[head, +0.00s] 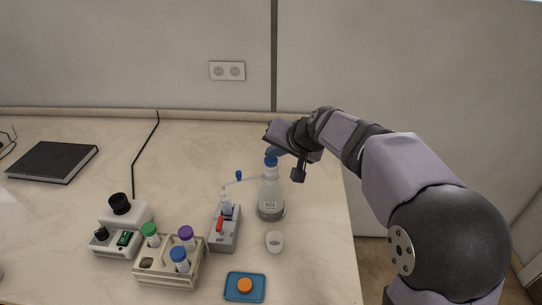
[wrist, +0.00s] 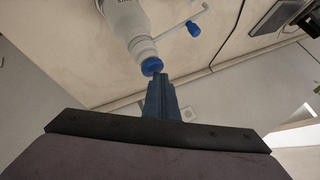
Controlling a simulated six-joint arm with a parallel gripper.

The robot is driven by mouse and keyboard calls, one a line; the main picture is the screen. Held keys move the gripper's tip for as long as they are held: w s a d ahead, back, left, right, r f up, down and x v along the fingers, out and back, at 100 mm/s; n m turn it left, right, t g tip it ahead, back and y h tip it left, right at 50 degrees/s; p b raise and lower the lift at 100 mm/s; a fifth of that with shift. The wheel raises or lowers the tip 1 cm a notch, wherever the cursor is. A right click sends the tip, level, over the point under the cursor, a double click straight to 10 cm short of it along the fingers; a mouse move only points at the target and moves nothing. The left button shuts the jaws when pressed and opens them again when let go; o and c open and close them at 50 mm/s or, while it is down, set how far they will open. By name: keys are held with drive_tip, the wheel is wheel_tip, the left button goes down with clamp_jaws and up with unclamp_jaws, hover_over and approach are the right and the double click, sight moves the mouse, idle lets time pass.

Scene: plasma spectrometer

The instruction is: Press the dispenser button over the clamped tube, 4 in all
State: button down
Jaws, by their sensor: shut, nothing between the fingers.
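The dispenser bottle (head: 269,196) stands upright on the bench, with a blue button (head: 271,161) on top. The wrist view also shows the button (wrist: 152,66). Its thin spout (head: 250,178), with a small blue piece (head: 239,175), reaches left over an open tube (head: 226,207). The tube stands upright in a grey clamp block (head: 224,242) with a red lever (head: 220,225). My gripper (head: 273,153) is shut and empty, its fingertips right at the button; I cannot tell whether they touch it. The wrist view shows the closed fingertips (wrist: 159,76) overlapping the button's edge.
A small white cup (head: 275,241) stands before the bottle. A blue tray (head: 232,291) holds an orange cap (head: 245,285). A black notebook (head: 52,162) lies far left.

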sight(273, 161)
idle(0.3)
drive_tip(key=shift+r+p, duration=1)
drive_tip(key=shift+r, duration=0.2)
wheel_tip(273, 161, up, 5)
drive_tip(key=p, duration=0.4)
idle(0.6)
